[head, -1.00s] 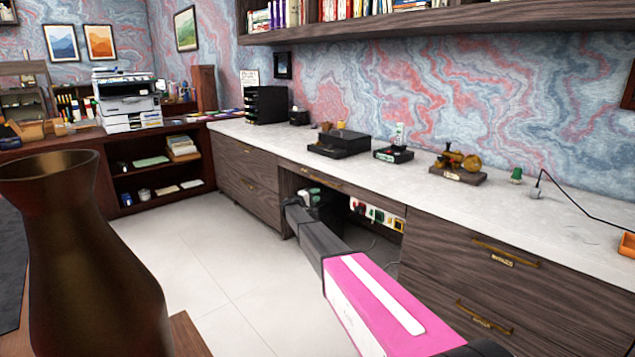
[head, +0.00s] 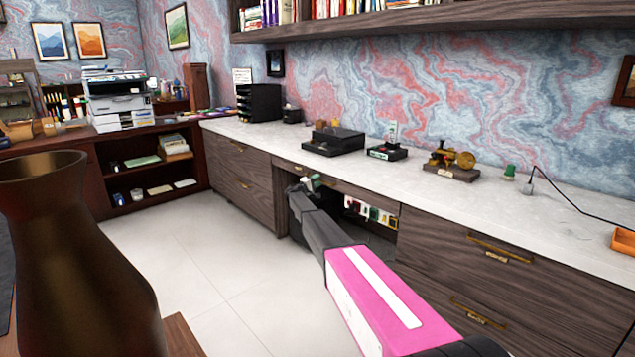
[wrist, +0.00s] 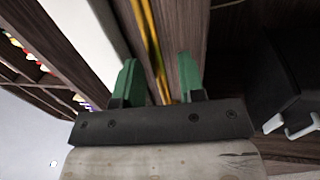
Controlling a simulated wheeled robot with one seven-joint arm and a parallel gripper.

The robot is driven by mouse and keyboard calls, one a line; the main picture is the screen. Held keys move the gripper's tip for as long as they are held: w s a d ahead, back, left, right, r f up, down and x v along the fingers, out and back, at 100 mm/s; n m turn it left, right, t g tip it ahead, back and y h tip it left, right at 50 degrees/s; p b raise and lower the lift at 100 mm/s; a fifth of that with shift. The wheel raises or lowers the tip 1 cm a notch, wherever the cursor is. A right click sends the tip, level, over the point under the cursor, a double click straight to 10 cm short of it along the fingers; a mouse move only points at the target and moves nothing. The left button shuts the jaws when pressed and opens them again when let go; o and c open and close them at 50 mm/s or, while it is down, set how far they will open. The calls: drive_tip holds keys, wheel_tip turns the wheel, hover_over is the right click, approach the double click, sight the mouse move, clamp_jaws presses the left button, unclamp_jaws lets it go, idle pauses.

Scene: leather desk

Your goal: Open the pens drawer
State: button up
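A shallow wooden drawer (head: 375,193) sits under the white counter, above the open knee space, and appears shut. No label on it can be read. My gripper (head: 312,183) is at the left part of this drawer's front, partly hidden by my arm. In the wrist view, my gripper (wrist: 158,80) has its two green fingers apart. A long gold handle (wrist: 152,40) runs between them, along the wood front (wrist: 185,35). The fingers straddle the handle; a gap shows on the left, and contact on the right cannot be told.
Wooden drawers with gold handles stand left (head: 240,180) and right (head: 500,285) of the knee space. A power strip (head: 370,212) hangs below the drawer. A large dark vase (head: 75,260) stands at the near left. The pale floor (head: 190,240) is clear.

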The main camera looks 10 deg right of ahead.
drive_tip(key=shift+w+d+r, duration=0.1)
drive_tip(key=shift+w+d, duration=0.15)
drive_tip(key=shift+d, duration=0.1)
clamp_jaws()
drive_tip(key=r+v, duration=0.3)
drive_tip(key=v, duration=1.5)
drive_tip(key=s+a+r+v, duration=0.1)
drive_tip(key=r+v, duration=0.3)
drive_tip(key=v, duration=1.5)
drive_tip(key=shift+a, duration=0.15)
drive_tip(key=shift+s, duration=0.15)
unclamp_jaws()
